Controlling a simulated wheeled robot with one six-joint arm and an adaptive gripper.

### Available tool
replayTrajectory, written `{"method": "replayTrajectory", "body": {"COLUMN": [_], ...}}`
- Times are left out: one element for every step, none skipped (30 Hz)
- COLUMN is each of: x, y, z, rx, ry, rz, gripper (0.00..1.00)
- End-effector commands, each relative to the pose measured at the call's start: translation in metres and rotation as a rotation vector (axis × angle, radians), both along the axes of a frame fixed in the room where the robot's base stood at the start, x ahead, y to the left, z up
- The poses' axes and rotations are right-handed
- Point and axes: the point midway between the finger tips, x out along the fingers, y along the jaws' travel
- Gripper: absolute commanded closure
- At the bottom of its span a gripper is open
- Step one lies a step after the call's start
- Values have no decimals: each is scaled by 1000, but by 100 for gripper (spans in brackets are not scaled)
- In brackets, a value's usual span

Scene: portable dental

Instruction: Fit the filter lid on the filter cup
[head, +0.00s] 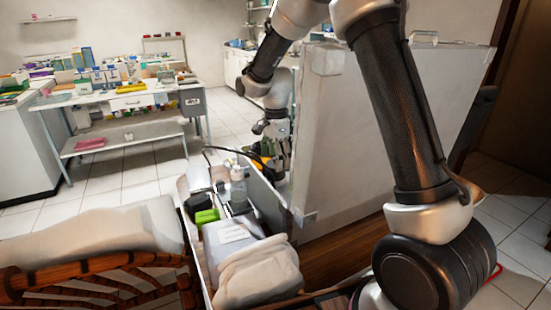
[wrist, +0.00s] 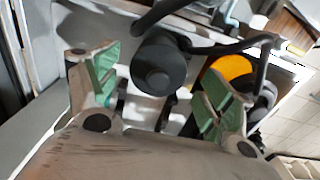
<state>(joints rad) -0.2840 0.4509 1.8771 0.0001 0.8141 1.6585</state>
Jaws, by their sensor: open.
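My gripper (wrist: 157,92) is open, with green pads on both fingers. In the wrist view, a dark round capped part (wrist: 158,68) shows between and just beyond the fingers, and I see no grip on it. It may be the filter lid or cup, but I cannot tell which. An orange round part (wrist: 232,68) lies behind the right finger, partly hidden by it and by a black hose. In the head view, my gripper (head: 277,165) points down inside the open case, beside a yellow-orange part (head: 259,161). The filter pieces cannot be told apart there.
The open case has an upright pale lid panel (head: 350,150) close to my arm. A clear grey-topped container (head: 238,188), a green item (head: 206,217) and white wrapped bundles (head: 258,272) fill its left and near parts. A cluttered table (head: 125,97) stands farther back.

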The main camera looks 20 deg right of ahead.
Motion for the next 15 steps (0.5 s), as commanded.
{"method": "replayTrajectory", "body": {"x": [0, 0, 0, 1, 1, 1, 1, 1, 1, 1, 1, 1, 1, 1, 1], "y": [0, 0, 0, 0, 0, 0, 0, 0, 0, 0, 0, 0, 0, 0, 0], "z": [2, 4, 8, 12, 17, 25, 31, 37, 47, 54, 61, 70, 77, 83, 90], "rx": [0, 0, 0, 0, 1, 1, 1, 1, 2, 1, 2, 1, 1, 1, 1], "ry": [-1, -1, -1, -2, -4, -5, -6, -5, -6, -6, -6, -5, -5, -5, -3], "rz": [0, 0, 0, 0, 0, 0, 0, 0, 0, 0, 0, 0, 0, 0, 0], "gripper": [19, 19, 19, 19, 19, 19, 19, 19, 19, 19, 19, 19, 19, 19, 19]}}
